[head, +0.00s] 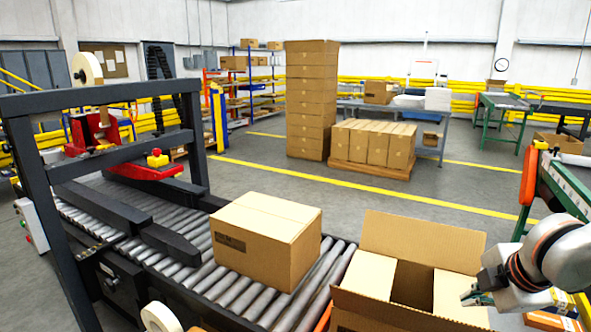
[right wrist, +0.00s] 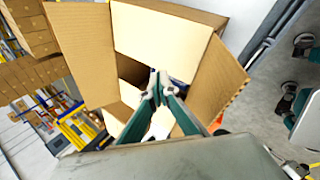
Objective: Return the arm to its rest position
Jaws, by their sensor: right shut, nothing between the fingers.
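My right gripper (head: 472,296) is at the right edge of the head view, beside the open carton (head: 423,240). In the right wrist view the fingers of the right gripper (right wrist: 158,88) are together, with nothing between them, and point toward the open carton (right wrist: 170,38). The carton's flaps stand out and part of its inside shows. Whether the fingertips are over its opening or just beside it, I cannot tell. My left gripper and arm are not in view.
A green-legged bench (head: 555,185) stands close on the right. Stacked cartons (head: 310,100) stand behind. The grey floor between is clear.

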